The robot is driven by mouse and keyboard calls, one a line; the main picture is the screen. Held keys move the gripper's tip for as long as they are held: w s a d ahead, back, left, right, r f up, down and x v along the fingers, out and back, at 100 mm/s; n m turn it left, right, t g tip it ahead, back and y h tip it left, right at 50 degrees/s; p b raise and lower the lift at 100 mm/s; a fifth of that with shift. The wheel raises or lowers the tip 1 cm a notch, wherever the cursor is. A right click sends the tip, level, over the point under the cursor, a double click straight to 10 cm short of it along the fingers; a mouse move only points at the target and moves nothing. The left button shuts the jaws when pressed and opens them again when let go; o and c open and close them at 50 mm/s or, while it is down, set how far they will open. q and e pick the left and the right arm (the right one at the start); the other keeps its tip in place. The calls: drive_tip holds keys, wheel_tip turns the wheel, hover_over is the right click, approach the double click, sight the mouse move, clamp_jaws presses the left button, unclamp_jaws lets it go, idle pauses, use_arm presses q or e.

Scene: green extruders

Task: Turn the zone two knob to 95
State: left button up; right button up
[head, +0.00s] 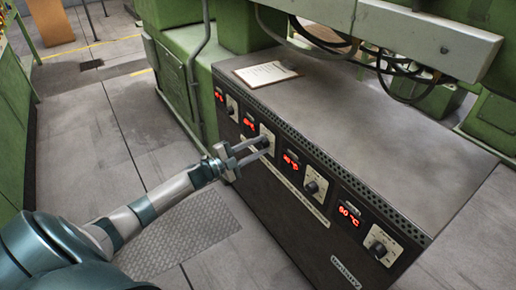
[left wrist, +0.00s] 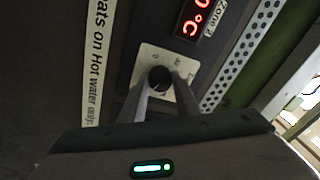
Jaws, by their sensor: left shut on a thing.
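The zone two knob (left wrist: 160,76) is a black round knob on a pale dial plate (left wrist: 152,57), under a red display (left wrist: 193,20) marked Zone 2. In the left wrist view the display is cut off and only a 0 and °C show. My left gripper (head: 263,147) reaches the second panel from the left in the head view; it also shows in the left wrist view (left wrist: 161,88). Its two fingers are shut on the knob, one on each side. The knob's pointer and part of the dial are hidden. In the head view the second display (head: 249,122) is too small to read surely.
The dark control box has other knobs: one at left (head: 231,106), and two at right (head: 312,187) and (head: 379,249). The rightmost display (head: 350,214) reads 60 °C. A paper sheet (head: 267,74) lies on the box top. Cables (head: 325,38) hang above.

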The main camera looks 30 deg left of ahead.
use_arm(q)
drive_tip(key=shift+m, duration=0.3)
use_arm(e)
drive_tip(key=shift+s+a, duration=0.1)
use_arm(q)
drive_tip(key=o, duration=1)
use_arm(e)
drive_tip(key=shift+w, duration=0.4)
use_arm(q)
drive_tip(key=shift+s, duration=0.1)
